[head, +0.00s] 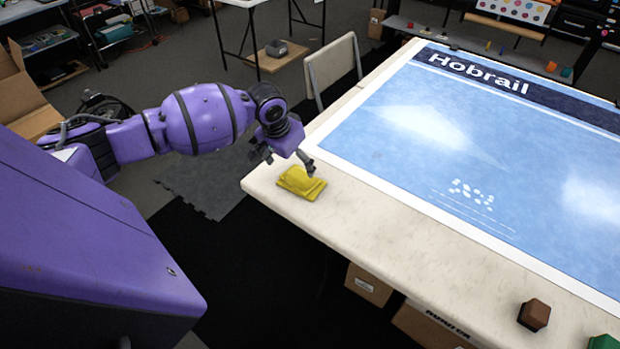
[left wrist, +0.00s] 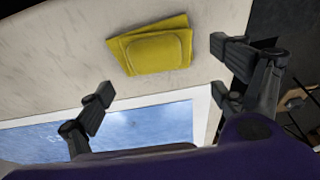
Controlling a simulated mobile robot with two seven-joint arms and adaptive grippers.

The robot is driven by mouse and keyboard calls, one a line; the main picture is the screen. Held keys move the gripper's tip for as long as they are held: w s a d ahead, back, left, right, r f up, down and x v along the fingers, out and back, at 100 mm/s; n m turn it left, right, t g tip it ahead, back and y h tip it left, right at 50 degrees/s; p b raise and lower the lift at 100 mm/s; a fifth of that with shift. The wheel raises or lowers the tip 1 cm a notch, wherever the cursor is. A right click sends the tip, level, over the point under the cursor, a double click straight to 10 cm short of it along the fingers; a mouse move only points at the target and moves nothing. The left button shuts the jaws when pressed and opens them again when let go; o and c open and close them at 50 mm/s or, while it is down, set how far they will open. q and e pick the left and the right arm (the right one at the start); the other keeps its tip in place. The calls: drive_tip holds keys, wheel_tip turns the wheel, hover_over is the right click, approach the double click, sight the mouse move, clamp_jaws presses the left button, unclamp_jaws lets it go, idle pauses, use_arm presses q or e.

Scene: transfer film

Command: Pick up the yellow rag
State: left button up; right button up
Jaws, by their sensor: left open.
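The yellow rag (head: 300,183) lies folded on the near left corner of the pale table (head: 345,215). It also shows in the left wrist view (left wrist: 155,50), flat on the tabletop with a smaller fold on top. My left gripper (head: 288,162) is just beyond the rag in the head view, above the table edge. In the left wrist view the left gripper (left wrist: 165,72) has its fingers spread wide, with the rag between and a little ahead of them. The fingers do not hold the rag. My right gripper is not in view.
A large blue "Hobrail" sheet (head: 450,140) with a white border covers most of the table. A brown block (head: 534,314) and a green block (head: 604,342) sit near the front edge at right. A chair (head: 333,65) stands behind the table's left side.

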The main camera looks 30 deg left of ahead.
sight(301, 174)
use_arm(q)
drive_tip(key=x, duration=0.7)
drive_tip(key=shift+w+d+f, duration=0.1)
drive_tip(key=shift+w+d, duration=0.05)
drive_tip(key=shift+d, duration=0.2)
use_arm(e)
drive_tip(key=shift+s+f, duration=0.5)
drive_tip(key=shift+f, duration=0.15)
use_arm(q)
drive_tip(key=shift+c, duration=0.3)
